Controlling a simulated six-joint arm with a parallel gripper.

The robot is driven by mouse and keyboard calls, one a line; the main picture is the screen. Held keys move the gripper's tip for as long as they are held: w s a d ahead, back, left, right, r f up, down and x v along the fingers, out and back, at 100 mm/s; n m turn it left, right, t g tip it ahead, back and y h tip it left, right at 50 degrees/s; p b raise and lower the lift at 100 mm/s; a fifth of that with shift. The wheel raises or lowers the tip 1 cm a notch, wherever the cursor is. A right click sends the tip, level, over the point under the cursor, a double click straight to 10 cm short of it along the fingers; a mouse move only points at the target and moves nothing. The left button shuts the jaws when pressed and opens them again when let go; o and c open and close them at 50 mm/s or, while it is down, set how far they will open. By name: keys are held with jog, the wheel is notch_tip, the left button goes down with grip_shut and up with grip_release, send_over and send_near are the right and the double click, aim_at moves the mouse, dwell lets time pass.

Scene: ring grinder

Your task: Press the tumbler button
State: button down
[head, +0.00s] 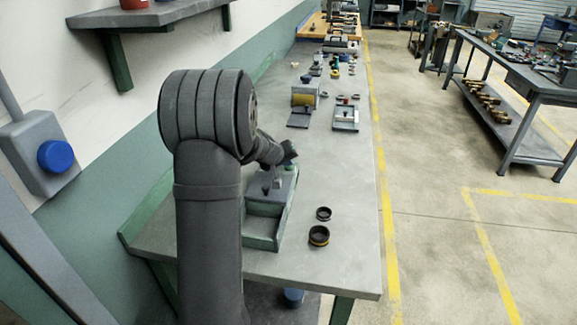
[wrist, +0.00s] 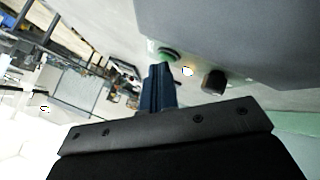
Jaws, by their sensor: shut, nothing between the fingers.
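My gripper (wrist: 158,75) is shut and empty in the wrist view, its narrow blue-grey fingers pressed together. A round green button (wrist: 168,54) shows just beyond the fingertips; I cannot tell if they touch. A small white piece (wrist: 187,71) and a black knob (wrist: 213,82) sit beside it to the right. In the head view my gripper (head: 289,152) is a small dark shape above the grey-topped green machine (head: 262,242) on the bench; its fingertips are unclear. The button cannot be made out there, and no label shows which control is the tumbler button.
The grey bench (head: 340,190) has free room at right. Two dark rings (head: 319,236) lie near its front. A yellow drum unit (head: 304,97) and a small tray (head: 345,118) stand farther back. A blue wall button (head: 56,156) is at left.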

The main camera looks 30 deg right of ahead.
aim_at(287, 170)
jog(key=shift+r, duration=0.95)
jog(key=shift+r, duration=2.5)
